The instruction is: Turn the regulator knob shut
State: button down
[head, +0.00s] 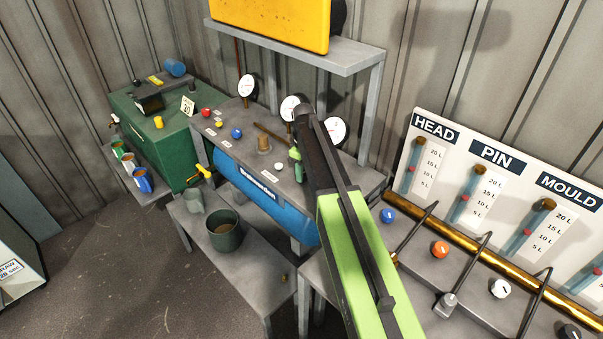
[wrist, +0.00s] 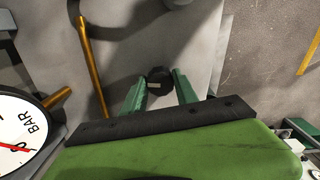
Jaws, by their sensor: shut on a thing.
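The regulator knob (wrist: 157,77) is dark and round with a pale mark on its face. In the wrist view it sits between the tips of my gripper's two green fingers (wrist: 160,90). My gripper is shut on it. In the head view my gripper (head: 295,155) reaches down to the grey bench top in front of the gauges, and I cannot make out the knob there because the arm covers that spot. A white dial gauge marked BAR (wrist: 18,138) with a red needle shows at the left of the wrist view.
Round gauges (head: 247,86) stand along the back of the grey bench (head: 235,108). A brass pipe (wrist: 90,50) runs left of the fingers in the wrist view. Blue and red knobs stand left on the bench. A panel of level tubes (head: 497,157) stands right, behind a thick brass pipe (head: 455,237).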

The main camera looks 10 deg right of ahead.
jog(key=shift+w+a+n, duration=0.1)
jog(key=shift+a+n, duration=0.1)
jog(key=shift+n, duration=0.2)
jog(key=c, duration=1)
grip_release()
jog(key=shift+o, duration=0.3)
jog(key=shift+d, duration=0.1)
notch_tip(320, 180, up, 18)
jog(key=p, duration=1.7)
jog(key=shift+f, duration=0.25)
jog(key=shift+f, duration=0.1)
